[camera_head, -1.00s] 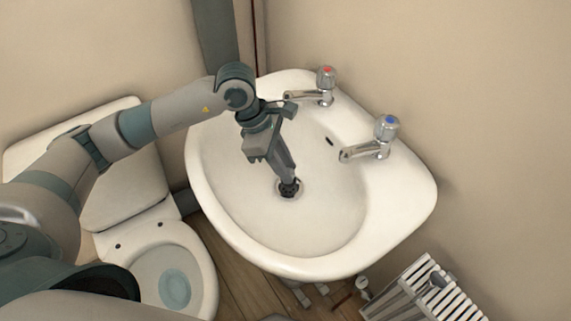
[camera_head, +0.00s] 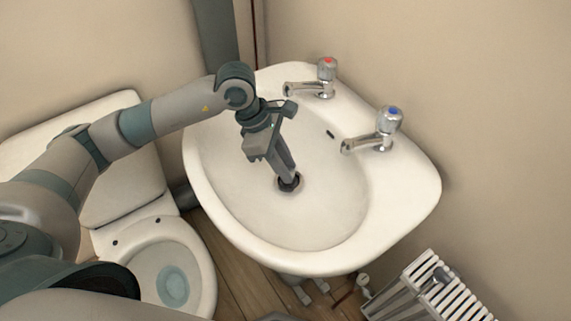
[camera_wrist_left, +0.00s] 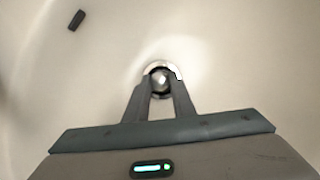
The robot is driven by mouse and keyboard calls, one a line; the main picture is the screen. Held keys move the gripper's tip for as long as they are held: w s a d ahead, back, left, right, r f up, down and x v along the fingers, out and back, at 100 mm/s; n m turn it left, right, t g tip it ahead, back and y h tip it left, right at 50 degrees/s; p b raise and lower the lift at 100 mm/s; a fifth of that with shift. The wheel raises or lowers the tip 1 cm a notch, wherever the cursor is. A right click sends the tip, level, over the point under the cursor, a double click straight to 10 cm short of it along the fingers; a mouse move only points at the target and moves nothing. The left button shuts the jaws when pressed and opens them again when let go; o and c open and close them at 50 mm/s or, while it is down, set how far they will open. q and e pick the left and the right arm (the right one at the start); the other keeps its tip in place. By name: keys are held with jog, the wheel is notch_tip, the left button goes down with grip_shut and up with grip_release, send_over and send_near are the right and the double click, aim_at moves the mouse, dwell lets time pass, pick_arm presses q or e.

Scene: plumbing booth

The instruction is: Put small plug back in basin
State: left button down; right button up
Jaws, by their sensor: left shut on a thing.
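The white basin (camera_head: 225,205) hangs on the wall in the head view. My left gripper (camera_head: 288,182) points down into it, with its fingertips at the drain hole. In the left wrist view the fingers of my left gripper (camera_wrist_left: 161,92) are close together at the drain. A small dark and shiny round piece, seemingly the small plug (camera_wrist_left: 160,80), sits between the fingertips, within the bright drain ring (camera_wrist_left: 151,68). The fingers hide most of it, and I cannot tell how deep it sits. My right gripper is not in view.
Two taps, one with a red top (camera_head: 326,68) and one with a blue top (camera_head: 389,117), stand on the basin's right rim. A dark overflow slot (camera_head: 331,133) is in the bowl.

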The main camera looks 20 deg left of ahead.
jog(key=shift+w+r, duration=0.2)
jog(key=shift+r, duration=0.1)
pick_arm(q)
jog(key=c, duration=1.4)
grip_release()
jog(key=shift+c, duration=0.2)
jog(key=shift+o, duration=0.2)
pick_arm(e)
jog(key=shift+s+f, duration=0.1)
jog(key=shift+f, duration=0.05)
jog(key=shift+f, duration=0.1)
pick_arm(q)
jog(key=shift+a, duration=0.1)
